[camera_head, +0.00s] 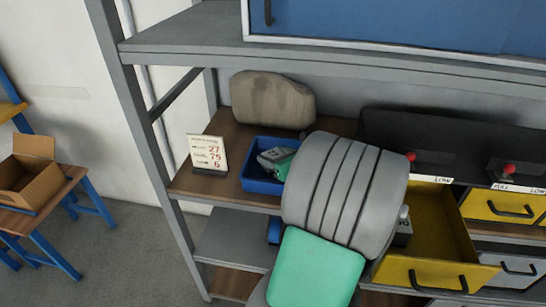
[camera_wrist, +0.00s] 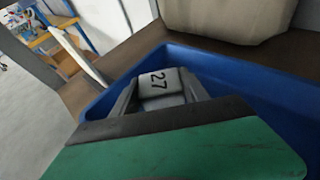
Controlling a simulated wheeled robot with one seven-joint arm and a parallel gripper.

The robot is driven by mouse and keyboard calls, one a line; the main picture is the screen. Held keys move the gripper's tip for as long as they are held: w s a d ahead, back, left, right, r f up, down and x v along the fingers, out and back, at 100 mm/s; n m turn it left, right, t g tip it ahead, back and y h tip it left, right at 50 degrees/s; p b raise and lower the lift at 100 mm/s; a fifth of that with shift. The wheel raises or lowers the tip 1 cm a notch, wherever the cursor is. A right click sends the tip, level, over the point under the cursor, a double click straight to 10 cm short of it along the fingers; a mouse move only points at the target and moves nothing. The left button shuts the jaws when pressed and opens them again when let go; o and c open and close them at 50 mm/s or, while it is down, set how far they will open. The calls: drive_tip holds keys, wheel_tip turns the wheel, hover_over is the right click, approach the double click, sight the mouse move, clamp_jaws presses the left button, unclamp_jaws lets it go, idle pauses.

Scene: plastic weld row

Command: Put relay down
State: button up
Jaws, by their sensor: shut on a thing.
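The relay (camera_wrist: 158,83), a pale grey block marked "27", sits between the two fingers of my gripper (camera_wrist: 161,92) in the wrist view. My gripper is shut on it. In the head view, my gripper (camera_head: 273,158) is over the blue bin (camera_head: 262,186) on the wooden shelf, at the bin's open top. The bin also fills much of the wrist view (camera_wrist: 235,75). My arm hides the bin's right side. I cannot tell whether the relay touches the bin's floor.
A sign (camera_head: 208,153) reading "27, 75, 6" stands left of the bin. A brown-grey rounded object (camera_head: 272,101) stands behind it. An open yellow drawer (camera_head: 425,275) juts out at the right. A cardboard box (camera_head: 27,180) sits on a blue-legged table at the left.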

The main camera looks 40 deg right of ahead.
drive_tip(key=shift+f, duration=0.15)
drive_tip(key=o, duration=1.5)
drive_tip(key=shift+s+r, duration=0.1)
drive_tip(key=shift+r, duration=0.1)
drive_tip(key=p+v, duration=0.1)
drive_tip(key=v, duration=1.1)
drive_tip(key=shift+a, duration=0.1)
